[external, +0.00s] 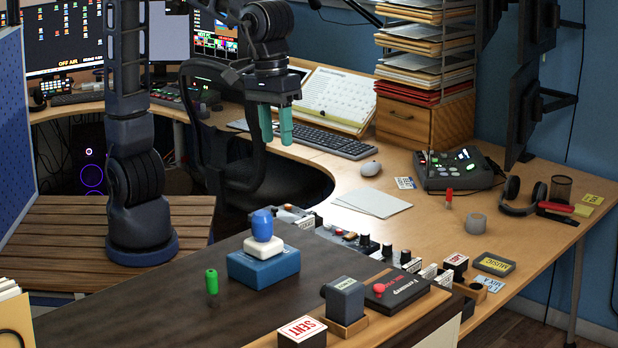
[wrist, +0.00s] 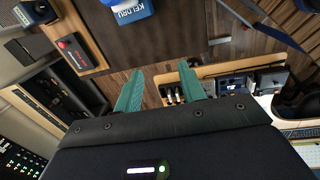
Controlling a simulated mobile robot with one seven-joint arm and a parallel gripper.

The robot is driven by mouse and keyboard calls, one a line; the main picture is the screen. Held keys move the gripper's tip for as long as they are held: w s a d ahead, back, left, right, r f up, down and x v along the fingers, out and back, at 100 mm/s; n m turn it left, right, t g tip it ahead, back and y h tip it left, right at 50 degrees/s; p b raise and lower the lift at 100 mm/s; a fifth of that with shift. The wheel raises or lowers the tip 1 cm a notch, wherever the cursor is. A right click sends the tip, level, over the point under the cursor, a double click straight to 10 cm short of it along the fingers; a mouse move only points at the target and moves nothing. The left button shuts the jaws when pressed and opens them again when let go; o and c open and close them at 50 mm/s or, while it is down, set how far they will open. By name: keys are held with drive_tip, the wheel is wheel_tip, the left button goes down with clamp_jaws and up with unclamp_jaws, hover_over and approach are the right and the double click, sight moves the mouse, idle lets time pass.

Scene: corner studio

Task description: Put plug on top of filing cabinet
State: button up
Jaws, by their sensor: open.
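A small upright plug-like piece with a green top (external: 212,281) stands on the dark tabletop at the front left in the external view. A similar red-topped piece (external: 448,198) stands on the wooden desk at the right. I cannot tell which is the plug. A wooden drawer unit (external: 405,121) on the desk at the back, under stacked paper trays, looks like the filing cabinet. My gripper (external: 276,134) points down, open and empty, in the air near the chair. In the wrist view its green fingers (wrist: 160,90) are apart with nothing between them.
A blue box (external: 263,266) with a white and blue piece on top stands on the dark tabletop. A button box (external: 397,291) and label blocks are at its right. A keyboard (external: 322,140), mouse (external: 371,168) and mixer (external: 455,169) are on the desk. The dark tabletop's left part is mostly clear.

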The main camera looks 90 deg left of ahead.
drive_tip(key=a+m+t, duration=0.1)
drive_tip(key=a+m, duration=0.1)
drive_tip(key=a, duration=1)
drive_tip(key=s+a+f+m+t, duration=0.1)
drive_tip(key=s+a, duration=0.3)
drive_tip(key=a, duration=0.4)
drive_tip(key=s+a+f+m+t, duration=0.1)
drive_tip(key=s+a+f+m, duration=0.2)
drive_tip(key=a, duration=0.5)
drive_tip(key=s+a+f+m+y, duration=0.1)
drive_tip(key=s+a+f+m, duration=0.1)
drive_tip(key=s+a, duration=0.3)
drive_tip(key=a, duration=0.3)
drive_tip(key=shift+s+a+f+t, duration=0.2)
drive_tip(key=shift+s+a+t, duration=0.15)
drive_tip(key=shift+a+t, duration=0.05)
